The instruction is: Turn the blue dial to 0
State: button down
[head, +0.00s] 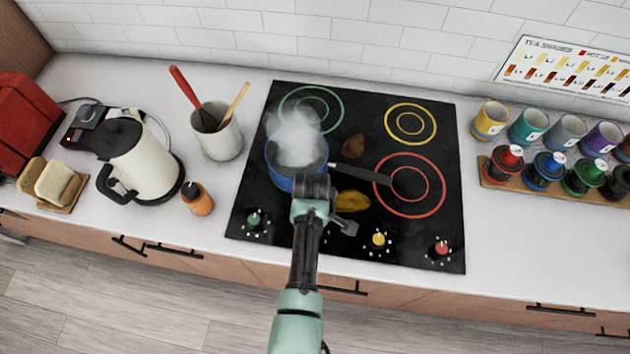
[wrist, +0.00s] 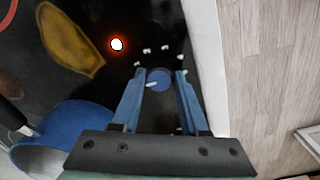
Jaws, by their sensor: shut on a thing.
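The blue dial (wrist: 160,76) is a small round knob on the black cooktop (wrist: 105,15), seen between my gripper's fingers (wrist: 159,71) in the wrist view. The fingers are shut on it. A short white pointer on the dial points left in that view. Small white marks surround it, too small to read. A glowing red-orange light (wrist: 117,44) is beside it. In the head view my gripper (head: 330,212) covers the blue dial. The green dial (head: 254,219), yellow dial (head: 379,239) and red dial (head: 441,248) show along the front edge.
A steaming blue pot (head: 283,184) stands close to my gripper, its black handle (head: 362,174) pointing right. A yellow piece (head: 352,201) and a brown piece (head: 354,146) lie on the cooktop. A kettle (head: 146,164) and orange bottle (head: 197,199) stand left.

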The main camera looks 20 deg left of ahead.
jog(key=shift+w+a+r, duration=0.1)
jog(key=shift+c, duration=2.2)
grip_release()
notch_tip(320, 180, up, 13)
jog(key=b, duration=0.1)
jog(key=shift+s, duration=0.35)
